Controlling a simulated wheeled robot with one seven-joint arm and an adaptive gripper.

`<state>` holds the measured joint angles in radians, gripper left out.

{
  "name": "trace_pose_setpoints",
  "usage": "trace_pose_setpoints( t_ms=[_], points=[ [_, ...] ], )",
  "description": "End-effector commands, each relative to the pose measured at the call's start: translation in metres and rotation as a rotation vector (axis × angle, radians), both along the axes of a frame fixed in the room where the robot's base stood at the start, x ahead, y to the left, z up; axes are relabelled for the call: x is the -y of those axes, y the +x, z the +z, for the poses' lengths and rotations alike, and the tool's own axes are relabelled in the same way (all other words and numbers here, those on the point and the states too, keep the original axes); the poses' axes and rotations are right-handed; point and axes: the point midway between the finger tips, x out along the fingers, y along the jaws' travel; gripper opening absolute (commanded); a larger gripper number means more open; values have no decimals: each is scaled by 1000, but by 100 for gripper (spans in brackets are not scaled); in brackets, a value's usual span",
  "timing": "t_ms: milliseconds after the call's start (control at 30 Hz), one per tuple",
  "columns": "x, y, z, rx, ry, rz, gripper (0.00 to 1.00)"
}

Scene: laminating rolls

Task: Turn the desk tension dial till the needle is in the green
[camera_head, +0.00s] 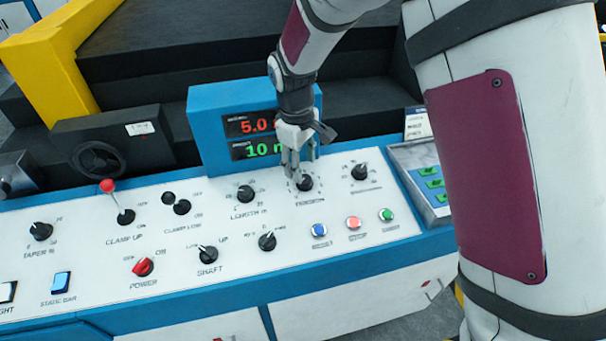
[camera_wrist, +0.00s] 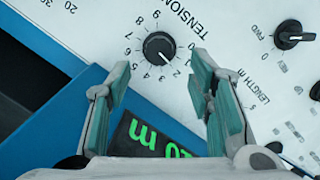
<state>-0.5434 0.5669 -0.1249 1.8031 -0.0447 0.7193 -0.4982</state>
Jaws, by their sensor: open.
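The tension dial is a black ridged knob (camera_wrist: 159,47) on the white panel, ringed by printed numbers under the word TENSION. Its white mark points to the lower right in the wrist view, toward the low numbers. In the head view the dial (camera_head: 305,184) sits just below my gripper (camera_head: 294,170), partly hidden by the fingers. My gripper (camera_wrist: 160,68) is open in the wrist view, its two teal-padded fingers apart, with the dial in line with the gap just beyond the tips. Nothing is held. I see no gauge needle or green band in either view.
A blue display box (camera_head: 205,125) with red and green digits stands close behind my gripper. The length knob (camera_head: 245,194) is left of the dial, and another black knob (camera_head: 360,172) right. Several coloured buttons, including a blue one (camera_head: 319,230), lie in front.

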Motion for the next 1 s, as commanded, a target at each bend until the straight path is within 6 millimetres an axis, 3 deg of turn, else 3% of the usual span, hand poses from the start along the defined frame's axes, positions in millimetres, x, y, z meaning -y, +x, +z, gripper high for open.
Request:
trace_pose_setpoints(
  t_ms=[100,300,700,733,933,1000],
  points=[
    [2,1,-22,-3,-3,1,48],
    [3,4,-45,0,-1,-1,48],
    [4,5,-52,0,0,-1,48],
    [4,5,-52,0,0,-1,45],
    [4,5,-52,0,0,0,0],
    [4,5,-52,0,0,0,0]
  ],
)
